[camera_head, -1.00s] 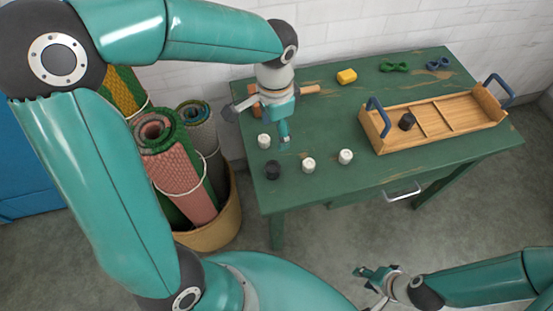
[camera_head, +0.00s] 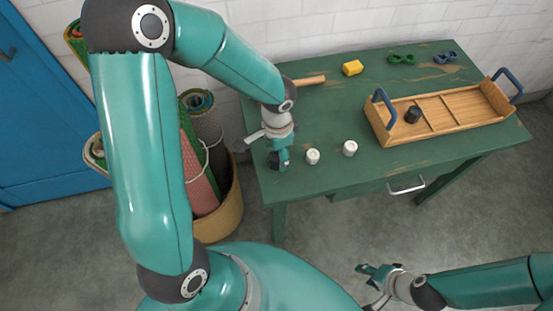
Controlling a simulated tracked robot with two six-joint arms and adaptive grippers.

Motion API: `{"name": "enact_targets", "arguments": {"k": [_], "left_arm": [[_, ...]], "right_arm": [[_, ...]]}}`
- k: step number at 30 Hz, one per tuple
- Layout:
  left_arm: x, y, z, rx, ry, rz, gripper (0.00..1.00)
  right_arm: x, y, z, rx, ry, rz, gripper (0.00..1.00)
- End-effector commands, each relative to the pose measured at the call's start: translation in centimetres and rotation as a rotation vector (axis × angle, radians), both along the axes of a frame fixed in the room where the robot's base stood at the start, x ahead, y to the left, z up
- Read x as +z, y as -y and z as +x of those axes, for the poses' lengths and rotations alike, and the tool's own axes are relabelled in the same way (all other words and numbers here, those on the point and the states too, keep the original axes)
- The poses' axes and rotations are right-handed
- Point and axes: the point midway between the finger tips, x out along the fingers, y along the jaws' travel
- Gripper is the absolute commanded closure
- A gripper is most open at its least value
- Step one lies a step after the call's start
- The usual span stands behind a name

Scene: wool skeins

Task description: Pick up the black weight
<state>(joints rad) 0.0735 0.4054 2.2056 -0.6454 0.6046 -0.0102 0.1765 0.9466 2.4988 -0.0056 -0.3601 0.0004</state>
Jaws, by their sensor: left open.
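A black weight (camera_head: 273,161) is at the table's front left corner, partly hidden by my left gripper. My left gripper (camera_head: 264,153) is open and low over this corner, its fingers around or just above the weight; I cannot tell whether they touch it. A second black weight (camera_head: 412,114) stands in the left compartment of the wooden tray (camera_head: 445,129). My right gripper (camera_head: 372,285) is open and empty, in front of the table and away from it.
Two white weights, one (camera_head: 313,157) close right of my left gripper and one (camera_head: 350,148) further right, stand on the green table (camera_head: 340,112). The middle is clear.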

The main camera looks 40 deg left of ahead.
Motion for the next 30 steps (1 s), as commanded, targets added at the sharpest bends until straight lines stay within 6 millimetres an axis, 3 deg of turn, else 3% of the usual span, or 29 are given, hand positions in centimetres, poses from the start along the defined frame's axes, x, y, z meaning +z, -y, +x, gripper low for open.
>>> {"name": "enact_targets", "arguments": {"k": [4, 13, 26, 30], "left_arm": [[-2.0, 0.0, -0.1, -0.002, -0.002, 0.0, 0.29], [-2.4, 0.0, 0.0, 0.0, 0.0, 0.0, 0.29], [-2.3, 0.0, 0.0, 0.0, 0.001, 0.0, 1.0], [-2.3, 0.0, 0.0, 0.0, 0.002, 0.0, 1.0]], "right_arm": [[-0.4, 0.0, 0.0, 0.0, 0.0, 0.0, 0.6], [-0.4, 0.0, 0.0, 0.0, 0.0, 0.0, 0.6], [-0.4, 0.0, 0.0, 0.0, 0.0, 0.0, 0.6], [-0.4, 0.0, 0.0, 0.0, 0.0, 0.0, 0.6]]}}
